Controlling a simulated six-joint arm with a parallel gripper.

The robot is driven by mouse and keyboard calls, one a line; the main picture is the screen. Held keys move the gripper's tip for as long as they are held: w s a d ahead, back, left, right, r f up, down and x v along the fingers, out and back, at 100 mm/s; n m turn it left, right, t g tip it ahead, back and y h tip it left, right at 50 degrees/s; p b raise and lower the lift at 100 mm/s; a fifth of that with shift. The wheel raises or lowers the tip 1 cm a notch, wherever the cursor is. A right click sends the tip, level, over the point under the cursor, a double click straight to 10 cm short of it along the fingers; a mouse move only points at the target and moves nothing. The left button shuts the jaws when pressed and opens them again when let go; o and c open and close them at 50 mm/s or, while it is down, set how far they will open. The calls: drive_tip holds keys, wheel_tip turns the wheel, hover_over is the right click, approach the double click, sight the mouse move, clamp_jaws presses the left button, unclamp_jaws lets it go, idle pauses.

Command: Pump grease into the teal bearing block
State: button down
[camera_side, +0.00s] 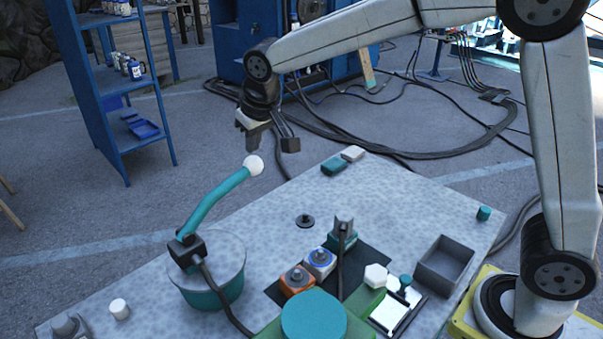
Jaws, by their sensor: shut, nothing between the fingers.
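A grease pump stands at the table's left: a teal bucket (213,290) with a grey lid and black pump head (187,252). Its teal lever (212,205) slants up to the right and ends in a white ball knob (253,165). My gripper (249,147) is shut and empty just above the knob; whether it touches the knob is unclear. The teal bearing block (345,241) sits at the back of a row on a dark mat, partly hidden by a grey coupler (343,222) with a black hose. An orange block (298,279) and blue block (320,261) stand beside it.
A large teal disc (313,316) is at the front. A grey open bin (446,262) and white hexagonal piece (375,276) lie to the right. The pump's black hose (222,299) runs toward the front. The back middle of the table is mostly clear.

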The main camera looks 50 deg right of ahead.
sight(260, 159)
drive_tip(key=shift+x, duration=0.95)
drive_tip(key=shift+s+d+f, duration=0.15)
drive_tip(key=shift+s+d, duration=0.05)
drive_tip(key=shift+d+f+y, duration=0.35)
drive_tip(key=shift+f, duration=0.2)
drive_tip(key=shift+d+f+y, duration=0.3)
drive_tip(key=shift+f+y, duration=0.05)
drive_tip(key=shift+f, duration=0.15)
wheel_tip(260, 159, down, 13)
drive_tip(key=d+y, duration=0.1)
drive_tip(key=d, duration=0.1)
drive_tip(key=shift+d+m, duration=0.2)
drive_tip(key=shift+m, duration=0.1)
drive_tip(key=shift+s+r, duration=0.15)
drive_tip(key=shift+r, duration=0.1)
